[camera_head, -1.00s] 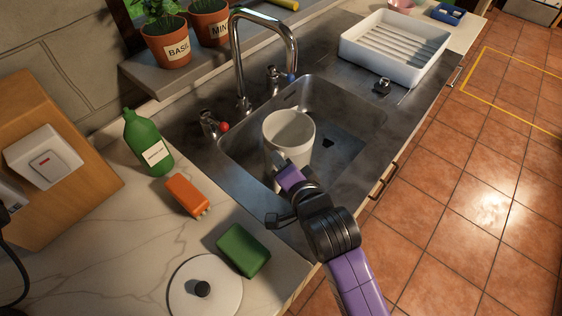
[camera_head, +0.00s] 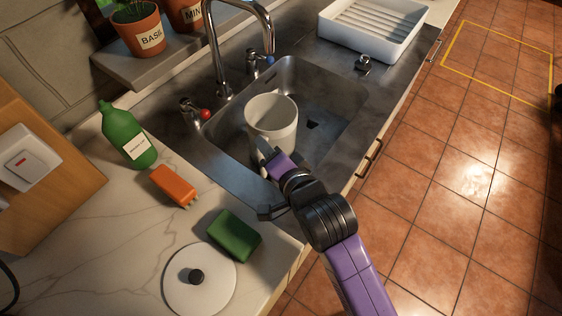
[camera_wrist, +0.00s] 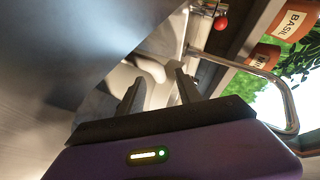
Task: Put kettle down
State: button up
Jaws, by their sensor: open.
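The white kettle (camera_head: 271,122) stands upright and open-topped in the steel sink basin (camera_head: 335,100), towards its near left side. Its lower part is partly hidden by my gripper, so I cannot see clearly how its base meets the basin floor. My gripper (camera_head: 264,158) is at the kettle's near side. In the wrist view, my gripper (camera_wrist: 160,92) has its two fingers apart, with a pale curved part, probably the kettle's handle (camera_wrist: 150,68), between or just beyond them. A white round lid with a black knob (camera_head: 213,281) lies on the counter.
The tap (camera_head: 212,50) arches over the back of the sink. A white drying tray (camera_head: 330,27) stands beyond the sink.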

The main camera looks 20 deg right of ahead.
jog(key=v, duration=0.9)
jog(key=shift+s+r, duration=0.15)
jog(key=shift+s, duration=0.2)
jog(key=shift+d, duration=0.1)
jog(key=s+d+r+n+t, duration=0.3)
jog(key=s+r+n+t, duration=0.1)
jog(key=s+r+n, duration=0.15)
jog(key=s+d+f+n+g+h, duration=0.1)
jog(key=s+d+f+n, duration=0.1)
jog(key=s, duration=0.8)
jog(key=s+d+f+n+g, duration=0.1)
jog(key=s+d+f+n, duration=0.2)
jog(key=s, duration=0.8)
jog(key=shift+d+f+n+h, duration=0.3)
jog(key=shift+f+n+h, duration=0.1)
jog(key=shift+f, duration=0.1)
